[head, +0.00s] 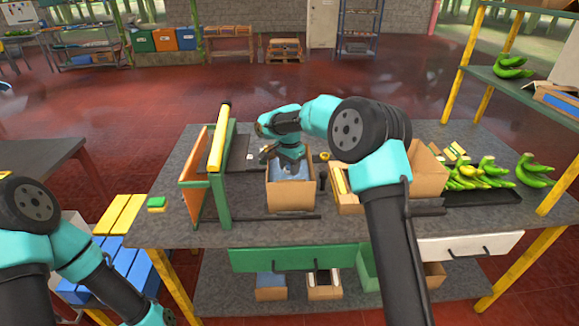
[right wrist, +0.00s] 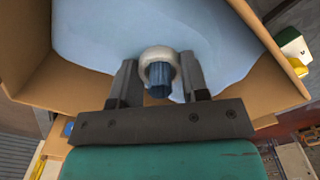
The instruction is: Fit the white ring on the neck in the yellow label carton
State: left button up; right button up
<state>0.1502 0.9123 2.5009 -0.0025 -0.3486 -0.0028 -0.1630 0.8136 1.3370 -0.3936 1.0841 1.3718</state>
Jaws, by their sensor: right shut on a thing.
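An open cardboard carton (head: 291,198) with a pale blue liner bag stands on the grey bench in the head view. In the right wrist view, the carton wall (right wrist: 90,95) surrounds the blue bag (right wrist: 100,30). The white ring (right wrist: 160,60) sits between the fingers of my right gripper (right wrist: 159,78), which is shut on it. The bunched blue neck (right wrist: 160,82) shows through the ring, which looks to be around it. In the head view my right gripper (head: 290,165) points down into the carton; the ring is hidden there. I cannot make out a yellow label.
A second carton (head: 347,201) stands close on the right. A green and orange frame with a yellow bar (head: 219,140) stands left of the carton. Green bananas (head: 470,178) lie on a black tray at the right. Bare bench shows behind the cartons.

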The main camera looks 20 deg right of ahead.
jog(key=o, duration=1.1)
jog(key=shift+o, duration=0.5)
jog(key=o, duration=0.3)
jog(key=shift+o, duration=0.2)
jog(key=shift+r, duration=1.55)
notch_tip(320, 180, up, 8)
jog(key=shift+r, duration=0.2)
dwell(0.4)
dwell(0.5)
